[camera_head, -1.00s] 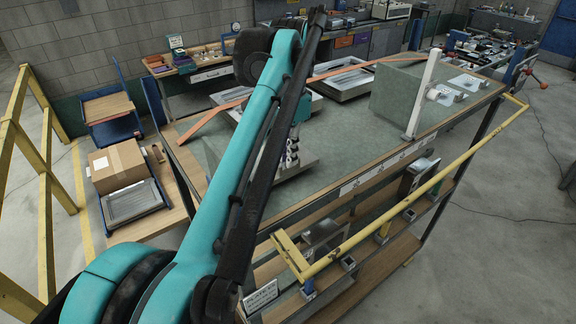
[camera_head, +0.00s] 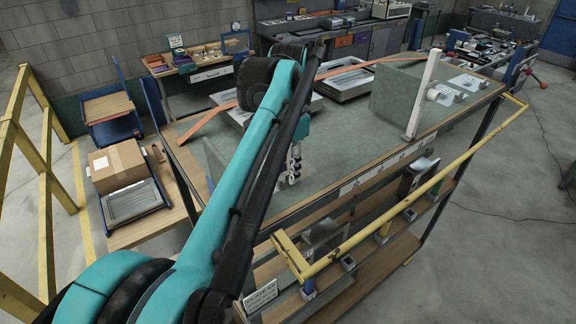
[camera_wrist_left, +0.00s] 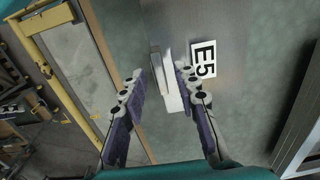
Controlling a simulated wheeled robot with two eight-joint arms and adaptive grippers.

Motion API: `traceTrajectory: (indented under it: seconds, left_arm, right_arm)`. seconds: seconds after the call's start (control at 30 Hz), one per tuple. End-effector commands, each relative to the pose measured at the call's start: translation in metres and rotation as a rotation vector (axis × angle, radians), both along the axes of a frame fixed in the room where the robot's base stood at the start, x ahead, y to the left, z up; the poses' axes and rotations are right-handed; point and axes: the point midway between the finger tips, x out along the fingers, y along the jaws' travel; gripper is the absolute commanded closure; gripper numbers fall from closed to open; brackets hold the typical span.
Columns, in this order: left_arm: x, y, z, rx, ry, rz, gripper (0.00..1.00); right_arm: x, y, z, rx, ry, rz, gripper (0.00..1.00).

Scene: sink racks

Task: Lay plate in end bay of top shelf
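A grey metal plate (camera_wrist_left: 222,25) with a black-on-white "E5" label (camera_wrist_left: 203,60) lies below my left gripper in the left wrist view. A pale upright handle-like piece (camera_wrist_left: 172,98) stands on it between the fingers. My left gripper (camera_wrist_left: 158,75) is open around this piece, with a gap on the left finger's side; the right finger is very close, and I cannot tell if it touches. In the head view my left gripper (camera_head: 293,165) points down over the front of the green bench, and my arm hides most of the plate. My right gripper is not in view.
The bench (camera_head: 340,140) has shelves (camera_head: 385,262) below its front edge, with upright panels and small grey blocks. A yellow rail (camera_head: 400,203) runs along that front. A white post (camera_head: 424,95) and metal trays (camera_head: 348,83) stand on top. The bench middle is clear.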

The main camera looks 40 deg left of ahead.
Motion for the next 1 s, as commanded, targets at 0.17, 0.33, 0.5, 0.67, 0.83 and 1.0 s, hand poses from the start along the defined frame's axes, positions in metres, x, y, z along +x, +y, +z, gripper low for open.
traceTrajectory:
  seconds: [0.17, 0.33, 0.5, 0.67, 0.83, 1.0]
  left_arm:
    - [0.000, 0.000, 0.011, 0.000, 0.000, 0.000, 0.70]
    - [0.000, 0.000, 0.044, 0.000, 0.000, 0.000, 0.70]
    - [0.000, -0.001, 0.082, 0.000, 0.000, 0.000, 0.70]
    - [0.000, -0.001, 0.109, 0.000, 0.000, 0.000, 0.70]
    - [0.000, -0.001, 0.121, 0.000, 0.000, 0.000, 0.70]
    - [0.000, -0.001, 0.122, 0.000, 0.000, 0.000, 0.70]
  right_arm:
    - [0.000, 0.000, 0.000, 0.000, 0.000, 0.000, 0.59]
    - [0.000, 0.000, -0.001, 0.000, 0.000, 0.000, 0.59]
    - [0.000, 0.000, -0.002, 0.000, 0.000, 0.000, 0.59]
    - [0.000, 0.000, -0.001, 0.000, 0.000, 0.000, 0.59]
    - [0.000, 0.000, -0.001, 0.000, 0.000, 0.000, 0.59]
    - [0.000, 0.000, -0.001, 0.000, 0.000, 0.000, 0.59]
